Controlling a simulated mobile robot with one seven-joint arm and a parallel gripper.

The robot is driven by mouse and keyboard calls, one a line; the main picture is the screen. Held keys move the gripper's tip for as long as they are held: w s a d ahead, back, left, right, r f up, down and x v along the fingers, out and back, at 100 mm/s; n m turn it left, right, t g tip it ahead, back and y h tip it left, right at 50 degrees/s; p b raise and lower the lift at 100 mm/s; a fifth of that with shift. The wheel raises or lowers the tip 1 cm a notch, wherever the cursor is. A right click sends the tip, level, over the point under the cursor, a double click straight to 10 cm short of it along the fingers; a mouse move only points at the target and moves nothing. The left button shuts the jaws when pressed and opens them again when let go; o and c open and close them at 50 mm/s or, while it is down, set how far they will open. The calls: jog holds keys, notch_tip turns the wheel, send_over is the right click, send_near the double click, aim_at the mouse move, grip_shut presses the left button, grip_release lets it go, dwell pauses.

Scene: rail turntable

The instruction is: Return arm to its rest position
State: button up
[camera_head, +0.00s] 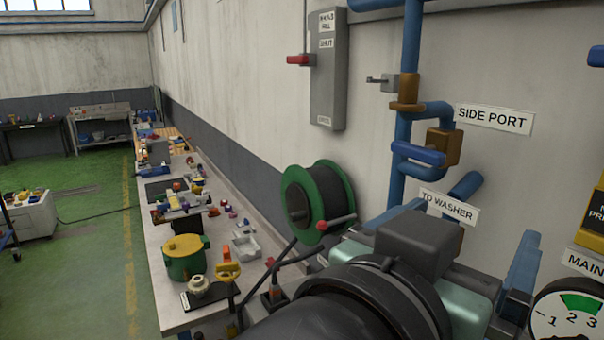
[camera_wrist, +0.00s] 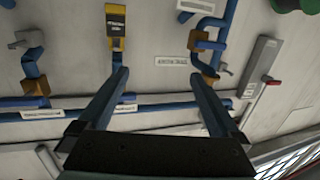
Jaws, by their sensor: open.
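My gripper (camera_wrist: 160,76) is open in the wrist view. Its two long fingers stand wide apart with nothing between them. Past them lies the wall with blue pipes, which appears turned over, with its labels upside down. In the head view my arm (camera_head: 350,305) fills the lower right, a black rounded link with a grey and pale green part beyond it. It is raised in front of the wall.
Near the arm are a green hose reel (camera_head: 327,198), blue pipes (camera_head: 411,45), a pressure gauge (camera_head: 568,312) and a grey wall box (camera_head: 327,70). A long workbench (camera_head: 172,317) with a green pot (camera_head: 187,263) and tools runs along the wall.

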jog(key=w+a+n+t+y+b, duration=0.35)
jog(key=a+n+t+b, duration=0.2)
jog(key=t+b, duration=0.2)
jog(key=s+a+r+n+t+y+b, duration=0.2)
jog(key=s+a+n+t+y+b, duration=0.1)
jog(key=a+t+y, duration=0.4)
jog(key=shift+s+y+b, duration=0.5)
jog(key=shift+s+y, duration=0.25)
jog(key=shift+s, duration=0.35)
jog(key=shift+t, duration=0.25)
